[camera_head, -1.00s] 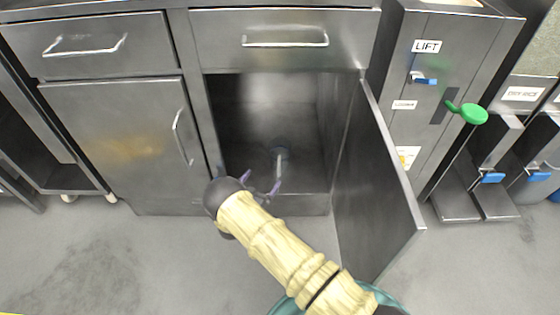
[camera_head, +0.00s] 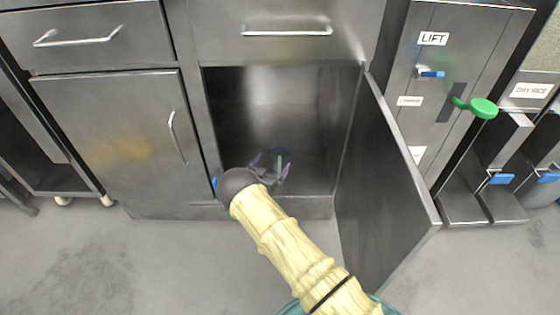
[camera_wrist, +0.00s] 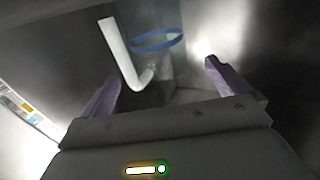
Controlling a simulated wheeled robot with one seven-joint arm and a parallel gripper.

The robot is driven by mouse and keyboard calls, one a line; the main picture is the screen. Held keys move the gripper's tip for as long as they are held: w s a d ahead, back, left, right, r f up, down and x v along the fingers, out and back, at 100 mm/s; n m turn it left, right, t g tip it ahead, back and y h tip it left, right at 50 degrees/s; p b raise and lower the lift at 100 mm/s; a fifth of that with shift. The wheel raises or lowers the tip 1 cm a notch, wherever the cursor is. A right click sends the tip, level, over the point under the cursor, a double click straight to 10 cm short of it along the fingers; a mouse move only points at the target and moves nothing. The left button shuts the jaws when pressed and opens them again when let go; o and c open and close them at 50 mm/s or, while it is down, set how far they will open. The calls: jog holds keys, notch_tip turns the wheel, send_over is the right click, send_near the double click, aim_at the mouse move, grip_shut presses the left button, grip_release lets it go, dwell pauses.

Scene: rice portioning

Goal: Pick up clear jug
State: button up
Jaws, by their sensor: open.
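The clear jug (camera_wrist: 163,70) stands inside the open cabinet. In the wrist view its blue rim and pale bent handle show ahead of my gripper (camera_wrist: 166,86), with the handle left of the rim. The clear body is hard to make out against the grey metal. My gripper is open, with a purple finger on each side of the picture and the jug's handle and body showing between and beyond them. In the head view my gripper (camera_head: 270,168) is at the cabinet opening and partly hides the jug. I cannot tell whether a finger touches it.
The open cabinet door (camera_head: 385,185) stands out to the right of my arm. The cabinet's inside (camera_head: 285,105) is otherwise bare. A closed drawer (camera_head: 285,30) is above, and a closed door (camera_head: 115,140) is left. A lift unit (camera_head: 430,90) stands right.

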aim_at(276, 155)
jog(key=b+x, duration=0.3)
jog(key=shift+w+d+r, duration=0.1)
jog(key=shift+w, duration=0.25)
jog(key=shift+w+d+r, duration=0.15)
jog(key=shift+w+d, duration=0.05)
jog(key=shift+w, duration=0.25)
jog(key=shift+d+r, duration=0.1)
jog(key=shift+d, duration=0.05)
jog(key=c, duration=1.4)
jog(key=shift+r, duration=0.1)
notch_tip(276, 155, up, 10)
jog(key=p, duration=0.5)
jog(key=shift+p, duration=0.4)
